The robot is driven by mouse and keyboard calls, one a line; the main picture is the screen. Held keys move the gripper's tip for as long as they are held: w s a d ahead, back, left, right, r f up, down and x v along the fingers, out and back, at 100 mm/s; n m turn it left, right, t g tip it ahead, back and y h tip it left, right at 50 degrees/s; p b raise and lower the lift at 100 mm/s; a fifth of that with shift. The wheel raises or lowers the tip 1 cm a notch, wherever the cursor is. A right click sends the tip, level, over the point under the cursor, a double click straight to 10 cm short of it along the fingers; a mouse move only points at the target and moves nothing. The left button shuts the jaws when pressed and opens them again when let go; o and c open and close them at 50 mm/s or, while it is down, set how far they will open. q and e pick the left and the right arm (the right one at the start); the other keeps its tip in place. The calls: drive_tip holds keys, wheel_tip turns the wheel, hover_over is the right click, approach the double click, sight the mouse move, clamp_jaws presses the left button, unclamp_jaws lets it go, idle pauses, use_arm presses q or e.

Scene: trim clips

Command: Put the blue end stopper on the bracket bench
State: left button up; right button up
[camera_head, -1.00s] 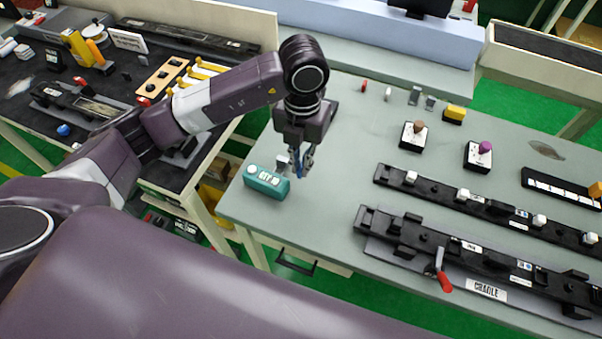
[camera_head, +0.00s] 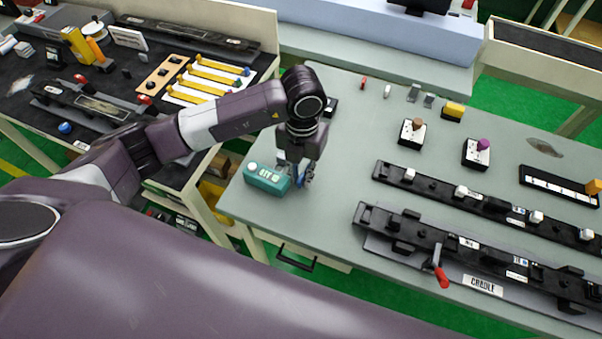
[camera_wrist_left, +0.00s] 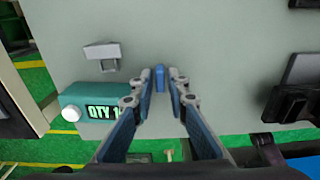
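The blue end stopper (camera_wrist_left: 160,78) is a small upright block between the fingertips in the left wrist view. In the head view it is mostly hidden by the fingers. My left gripper (camera_head: 305,178) is low over the left part of the grey-green bench (camera_head: 345,130), beside the teal counter box. In the left wrist view its fingertips (camera_wrist_left: 160,76) stand on both sides of the stopper, with a narrow gap showing on each side, so it looks slightly open. My right gripper is in neither view.
The teal counter box (camera_head: 267,179) stands close left of the gripper. A grey clip (camera_wrist_left: 102,52) lies nearby. Long black rails (camera_head: 480,250) and a red-handled lever (camera_head: 441,276) occupy the right. The bench middle is clear. A dark workbench (camera_head: 60,95) stands at left.

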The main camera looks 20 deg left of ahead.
sight(301, 177)
use_arm(q)
drive_tip(key=shift+r, duration=0.1)
drive_tip(key=shift+r, duration=0.2)
wheel_tip(301, 177, up, 12)
drive_tip(key=b, duration=0.3)
drive_tip(key=shift+w, duration=0.15)
drive_tip(key=shift+f, duration=0.25)
